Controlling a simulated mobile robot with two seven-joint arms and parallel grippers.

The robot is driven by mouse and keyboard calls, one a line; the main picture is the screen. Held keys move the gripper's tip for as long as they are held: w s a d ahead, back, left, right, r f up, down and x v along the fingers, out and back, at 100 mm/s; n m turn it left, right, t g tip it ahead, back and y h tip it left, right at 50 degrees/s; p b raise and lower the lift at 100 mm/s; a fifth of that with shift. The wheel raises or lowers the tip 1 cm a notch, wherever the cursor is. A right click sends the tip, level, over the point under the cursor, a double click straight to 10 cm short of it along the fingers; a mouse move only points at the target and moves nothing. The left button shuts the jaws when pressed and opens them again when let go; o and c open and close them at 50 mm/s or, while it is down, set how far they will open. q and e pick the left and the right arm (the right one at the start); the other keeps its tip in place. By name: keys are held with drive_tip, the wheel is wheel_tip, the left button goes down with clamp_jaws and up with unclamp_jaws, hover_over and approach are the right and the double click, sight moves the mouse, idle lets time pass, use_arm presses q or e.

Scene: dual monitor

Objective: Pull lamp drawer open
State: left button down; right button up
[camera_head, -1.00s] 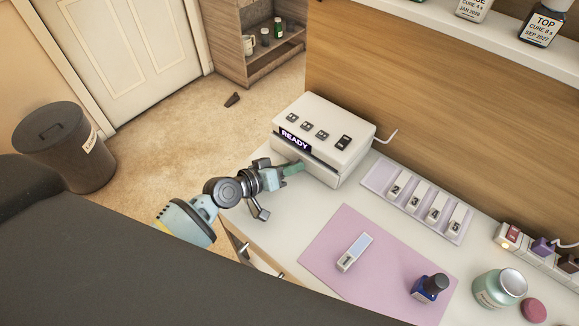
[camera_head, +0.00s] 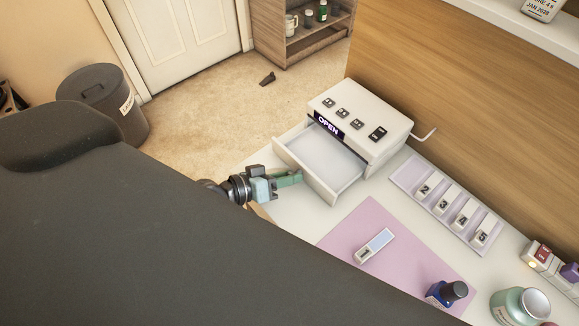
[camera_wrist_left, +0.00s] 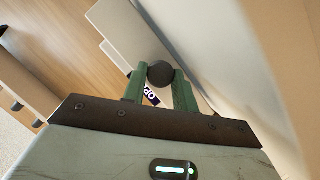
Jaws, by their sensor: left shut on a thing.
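The white lamp (camera_head: 372,112) stands on the desk, and its dark display reads "OPEN". Its drawer (camera_head: 335,170) is pulled out toward the front left, and the inside looks empty. My left gripper (camera_head: 298,178) is at the drawer's front. In the left wrist view its green fingers are shut on a dark round drawer knob (camera_wrist_left: 161,74), with part of the display showing beyond. The fingers hide the knob in the head view. My right gripper is not in view.
A pink mat (camera_head: 350,226) holds a white numbered piece (camera_head: 374,245) and a blue bottle (camera_head: 445,293). A tray (camera_head: 408,178) with several numbered pieces lies right of the lamp. A green jar (camera_head: 520,306) stands at lower right. A bin (camera_head: 115,105) is on the floor.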

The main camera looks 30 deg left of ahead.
use_arm(q)
drive_tip(key=c, duration=1.2)
unclamp_jaws()
drive_tip(key=shift+o, duration=0.5)
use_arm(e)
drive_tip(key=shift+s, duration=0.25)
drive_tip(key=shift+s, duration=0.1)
use_arm(q)
drive_tip(key=b+v, duration=0.1)
drive_tip(key=v, duration=0.5)
drive_tip(key=shift+s+a, duration=0.2)
drive_tip(key=shift+s, duration=0.05)
drive_tip(key=shift+s+a+r, duration=0.1)
drive_tip(key=shift+s+a, duration=0.05)
drive_tip(key=shift+s, duration=0.1)
drive_tip(key=shift+s+a+r, duration=0.15)
drive_tip(key=shift+s+r, duration=0.05)
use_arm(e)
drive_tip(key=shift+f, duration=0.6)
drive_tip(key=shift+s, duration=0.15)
